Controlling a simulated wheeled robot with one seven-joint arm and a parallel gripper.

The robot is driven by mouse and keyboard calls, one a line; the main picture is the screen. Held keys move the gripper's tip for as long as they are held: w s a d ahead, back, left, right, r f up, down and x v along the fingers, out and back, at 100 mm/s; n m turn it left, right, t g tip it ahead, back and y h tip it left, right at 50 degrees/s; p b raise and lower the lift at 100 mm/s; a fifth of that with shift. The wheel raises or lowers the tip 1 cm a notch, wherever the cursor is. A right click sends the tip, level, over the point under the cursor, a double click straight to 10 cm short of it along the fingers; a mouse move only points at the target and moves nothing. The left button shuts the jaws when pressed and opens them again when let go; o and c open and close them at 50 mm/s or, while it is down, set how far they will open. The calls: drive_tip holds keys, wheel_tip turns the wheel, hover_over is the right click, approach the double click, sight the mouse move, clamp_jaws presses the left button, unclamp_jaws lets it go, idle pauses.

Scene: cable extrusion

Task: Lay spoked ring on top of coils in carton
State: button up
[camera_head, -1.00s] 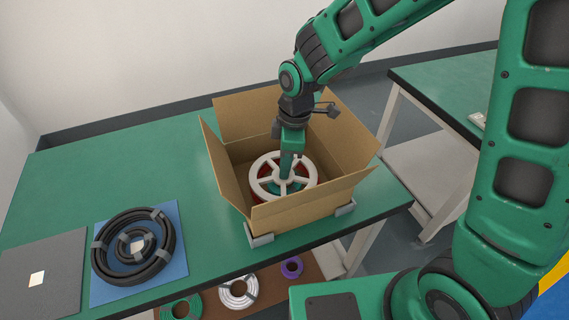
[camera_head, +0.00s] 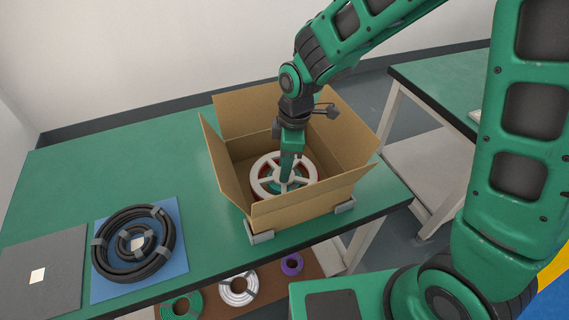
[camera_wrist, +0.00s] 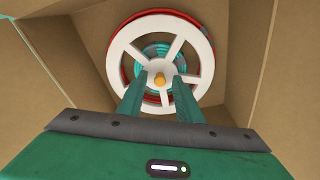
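The white spoked ring (camera_head: 257,181) is inside the open carton (camera_head: 318,201), low down and roughly level. It also shows in the wrist view (camera_wrist: 123,43), with an orange-yellow knob (camera_wrist: 160,79) at its hub. A red coil (camera_wrist: 126,80) shows around its edge, and a teal coil (camera_wrist: 157,50) shows between its spokes. I cannot tell whether the ring touches the coils all round. My gripper (camera_wrist: 159,82) points down into the carton over the ring's middle. Its two fingers stand apart on either side of the knob, with gaps visible. The gripper also shows in the head view (camera_head: 287,178).
The carton's raised flaps and walls surround my gripper closely. Grey corner brackets (camera_head: 262,237) sit at its base. Left on the green table (camera_head: 130,160) are black coils (camera_head: 166,262) on a blue mat and a grey mat (camera_head: 60,262).

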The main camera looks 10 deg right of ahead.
wheel_tip(320, 180, up, 13)
drive_tip(key=d, duration=0.1)
drive_tip(key=shift+d, duration=0.25)
idle(0.4)
